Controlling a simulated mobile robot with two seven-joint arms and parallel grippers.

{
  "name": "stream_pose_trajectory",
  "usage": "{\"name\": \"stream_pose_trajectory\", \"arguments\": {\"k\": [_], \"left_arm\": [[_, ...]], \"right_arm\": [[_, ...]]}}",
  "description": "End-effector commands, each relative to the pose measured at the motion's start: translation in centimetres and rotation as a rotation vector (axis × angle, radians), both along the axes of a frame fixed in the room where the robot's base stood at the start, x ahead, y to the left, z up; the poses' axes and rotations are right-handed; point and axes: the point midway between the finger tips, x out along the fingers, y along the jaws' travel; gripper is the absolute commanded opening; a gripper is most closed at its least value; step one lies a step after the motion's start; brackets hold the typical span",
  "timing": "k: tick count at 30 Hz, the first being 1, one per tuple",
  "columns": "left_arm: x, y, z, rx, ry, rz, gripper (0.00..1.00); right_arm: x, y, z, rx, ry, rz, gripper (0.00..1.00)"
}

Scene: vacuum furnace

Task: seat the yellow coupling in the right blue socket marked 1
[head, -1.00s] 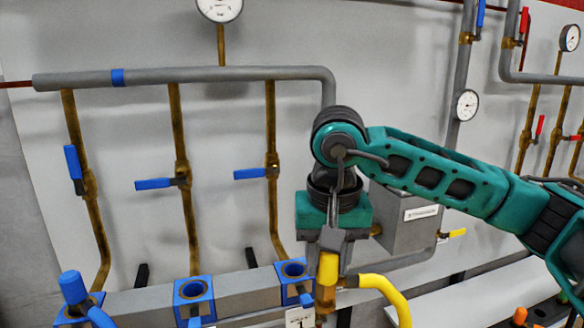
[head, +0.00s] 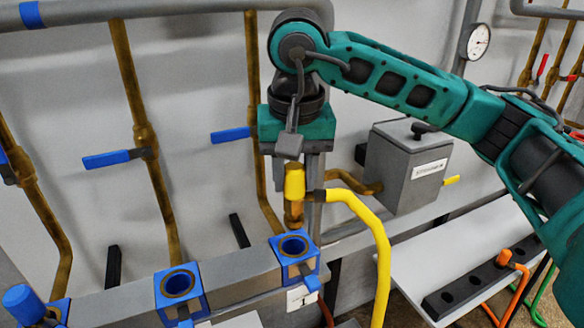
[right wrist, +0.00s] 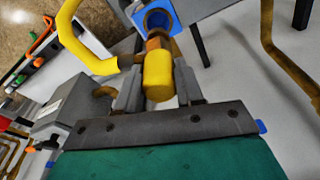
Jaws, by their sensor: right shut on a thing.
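The yellow coupling (head: 294,182), with a brass lower end and a yellow hose, is held roughly upright by my right gripper (head: 306,188). The right blue socket (head: 295,249) is an open, empty ring in a blue block, with a white tag partly hidden below it. In the head view the coupling's brass end is just above the socket, apart from it. In the right wrist view my right gripper (right wrist: 158,85) is shut on the coupling (right wrist: 158,76), and the blue socket (right wrist: 158,20) shows beyond its brass end. My left gripper is not in view.
The middle blue socket (head: 178,285) is empty. A blue coupling (head: 22,303) stands at the far left socket. Behind are brass pipes with blue valve handles (head: 107,159) and a grey box (head: 405,165). A dark rack (head: 480,278) with an orange coupling lies at the right.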

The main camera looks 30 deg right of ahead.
Motion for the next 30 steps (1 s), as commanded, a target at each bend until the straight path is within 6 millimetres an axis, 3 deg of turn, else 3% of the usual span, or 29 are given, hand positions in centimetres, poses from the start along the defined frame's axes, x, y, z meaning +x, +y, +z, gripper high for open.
{"name": "stream_pose_trajectory", "arguments": {"k": [30], "left_arm": [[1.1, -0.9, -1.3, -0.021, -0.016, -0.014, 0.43]], "right_arm": [[0.0, 0.0, -5.3, 0.001, -0.001, -0.001, 0.00]]}}
